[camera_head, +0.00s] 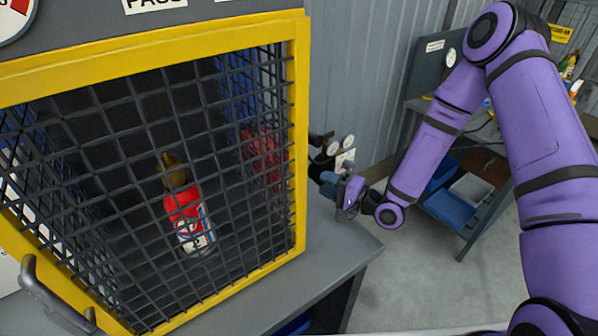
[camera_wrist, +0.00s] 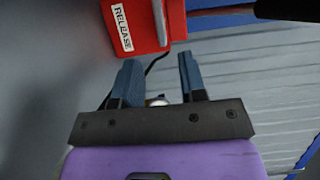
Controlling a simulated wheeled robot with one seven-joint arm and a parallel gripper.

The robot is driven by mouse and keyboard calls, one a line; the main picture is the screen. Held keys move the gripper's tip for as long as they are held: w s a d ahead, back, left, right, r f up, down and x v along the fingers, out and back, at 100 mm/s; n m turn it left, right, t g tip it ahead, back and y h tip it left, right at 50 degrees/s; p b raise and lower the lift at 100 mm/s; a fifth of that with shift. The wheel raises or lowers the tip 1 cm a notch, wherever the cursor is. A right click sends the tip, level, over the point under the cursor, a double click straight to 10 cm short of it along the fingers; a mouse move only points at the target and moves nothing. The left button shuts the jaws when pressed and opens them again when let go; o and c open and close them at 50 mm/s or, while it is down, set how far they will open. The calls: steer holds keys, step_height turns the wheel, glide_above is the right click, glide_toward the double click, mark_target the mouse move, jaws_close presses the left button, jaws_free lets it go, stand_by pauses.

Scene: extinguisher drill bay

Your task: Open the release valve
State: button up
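A red box (camera_wrist: 150,22) with a white label reading RELEASE (camera_wrist: 122,25) shows at the top of the wrist view, ahead of my fingertips. The red box is hidden there.
The cage (camera_head: 299,130) with yellow frame and mesh front holds a red extinguisher bottle (camera_head: 188,222). It stands on a grey bench (camera_head: 345,245). A handle (camera_head: 55,297) is at its lower left. A shelf with a blue bin (camera_head: 447,207) stands at the right.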

steer(key=x, duration=0.9)
steer(key=shift+w+a, duration=0.2)
steer(key=shift+a, duration=0.1)
jaws_close()
